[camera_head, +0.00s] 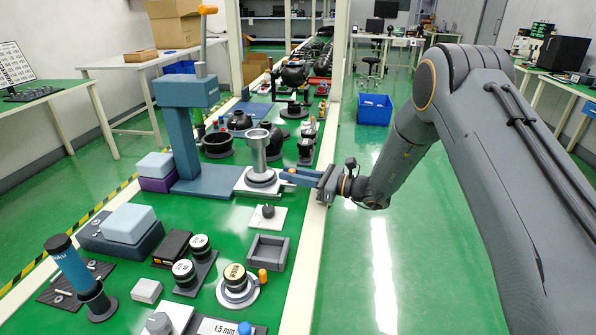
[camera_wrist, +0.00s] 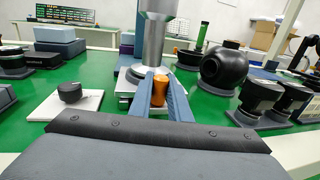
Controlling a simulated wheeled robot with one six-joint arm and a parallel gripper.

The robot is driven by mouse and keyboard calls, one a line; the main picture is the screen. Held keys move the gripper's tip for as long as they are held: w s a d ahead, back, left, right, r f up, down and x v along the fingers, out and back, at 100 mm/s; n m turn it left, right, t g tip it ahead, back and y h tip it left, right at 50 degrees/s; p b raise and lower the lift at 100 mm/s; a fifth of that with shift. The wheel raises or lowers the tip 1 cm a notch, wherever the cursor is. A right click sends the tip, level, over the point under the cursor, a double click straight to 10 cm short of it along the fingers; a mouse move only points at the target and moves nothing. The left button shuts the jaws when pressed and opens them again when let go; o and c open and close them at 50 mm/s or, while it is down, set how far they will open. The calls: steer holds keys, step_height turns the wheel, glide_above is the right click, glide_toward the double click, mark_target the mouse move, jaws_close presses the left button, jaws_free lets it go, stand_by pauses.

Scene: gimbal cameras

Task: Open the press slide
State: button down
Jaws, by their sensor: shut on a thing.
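The blue press (camera_head: 185,135) stands on the green bench, with a lever topped by an orange knob above it. Its slide is a pale plate (camera_head: 243,184) carrying a grey metal cylinder (camera_head: 258,150), and it sits at the right end of the press base. The cylinder also shows upright in the wrist view (camera_wrist: 155,38). My gripper (camera_head: 286,176) reaches in from the right at the slide's edge. In the wrist view its blue fingers are shut on the orange slide knob (camera_wrist: 160,83), one finger on each side. The knob is hidden in the head view.
A white plate with a black knob (camera_head: 267,212) and a grey open tray (camera_head: 264,252) lie in front of the slide. Black round parts (camera_head: 217,144) stand behind the press. The bench's white right edge (camera_head: 310,235) runs below my gripper, with open floor to its right.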

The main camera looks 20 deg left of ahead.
steer(key=shift+w+d, duration=0.1)
steer(key=shift+d, duration=0.05)
steer(key=c, duration=1.7)
jaws_free()
steer(key=shift+d, duration=0.25)
steer(key=shift+o, duration=0.2)
steer(key=shift+a, duration=0.2)
steer(key=d, duration=0.5)
steer(key=d+b, duration=0.1)
steer(key=d, duration=0.1)
steer(key=shift+s+d, duration=0.4)
